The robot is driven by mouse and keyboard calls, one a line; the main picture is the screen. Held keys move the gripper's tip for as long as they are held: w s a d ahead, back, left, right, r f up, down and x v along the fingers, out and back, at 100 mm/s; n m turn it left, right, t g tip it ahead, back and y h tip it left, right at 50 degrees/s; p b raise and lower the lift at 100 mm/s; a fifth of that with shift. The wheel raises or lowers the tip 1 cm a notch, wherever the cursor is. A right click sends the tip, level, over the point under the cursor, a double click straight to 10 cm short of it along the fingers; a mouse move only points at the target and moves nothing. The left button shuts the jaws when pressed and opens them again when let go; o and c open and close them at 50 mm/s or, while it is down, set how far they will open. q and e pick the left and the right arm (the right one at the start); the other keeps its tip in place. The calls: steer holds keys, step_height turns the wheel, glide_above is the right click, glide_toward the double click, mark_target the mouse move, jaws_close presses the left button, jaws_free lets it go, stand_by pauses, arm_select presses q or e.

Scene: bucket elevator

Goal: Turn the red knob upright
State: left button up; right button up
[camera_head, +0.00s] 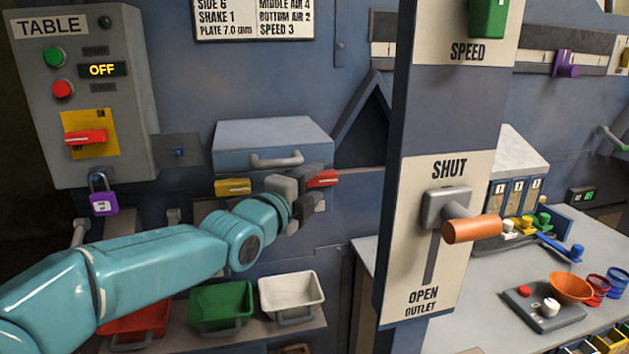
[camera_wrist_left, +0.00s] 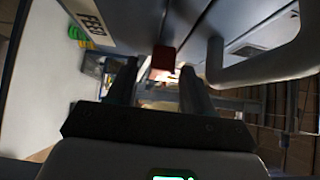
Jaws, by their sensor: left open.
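The red knob (camera_head: 323,178) is on the blue machine front, right of the grey drawer's handle. It lies nearly level, its right end slightly raised. My left gripper (camera_head: 309,189) is open and close to it, and its grey fingers hide the knob's left part in the head view. In the left wrist view the red knob (camera_wrist_left: 163,57) shows as a dark red block in the gap between the two open fingers of my left gripper (camera_wrist_left: 160,72), near their tips. I cannot tell whether either finger touches it. My right gripper is in neither view.
A yellow knob (camera_head: 233,187) sits left of my gripper, below the drawer (camera_head: 272,146) and its handle (camera_head: 276,160). Another red switch (camera_head: 86,138) is on the TABLE box. Green (camera_head: 221,302) and white (camera_head: 291,293) bins stand below. The SHUT/OPEN panel (camera_head: 437,260) stands right.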

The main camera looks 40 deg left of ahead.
arm_select(q)
steer(key=shift+w, duration=0.6)
jaws_close()
steer(key=shift+w+d+f+n+y+b, duration=0.25)
steer(key=shift+n+y+b, duration=2.9)
steer(key=shift+n+b, duration=1)
steer(key=shift+w+d+f+n+y+b, duration=0.15)
steer(key=shift+f+n+y+b, duration=0.15)
steer(key=shift+n+y+b, duration=3.75)
steer(key=shift+w+d+f+n+y+b, duration=0.2)
steer(key=shift+n+y+b, duration=2.55)
steer(key=shift+n, duration=2.45)
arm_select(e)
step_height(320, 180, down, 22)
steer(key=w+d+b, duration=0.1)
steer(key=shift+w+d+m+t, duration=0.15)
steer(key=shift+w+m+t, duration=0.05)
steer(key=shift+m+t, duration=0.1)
arm_select(q)
steer(key=shift+n+g+h, duration=0.3)
steer(key=shift+h, duration=0.15)
jaws_free()
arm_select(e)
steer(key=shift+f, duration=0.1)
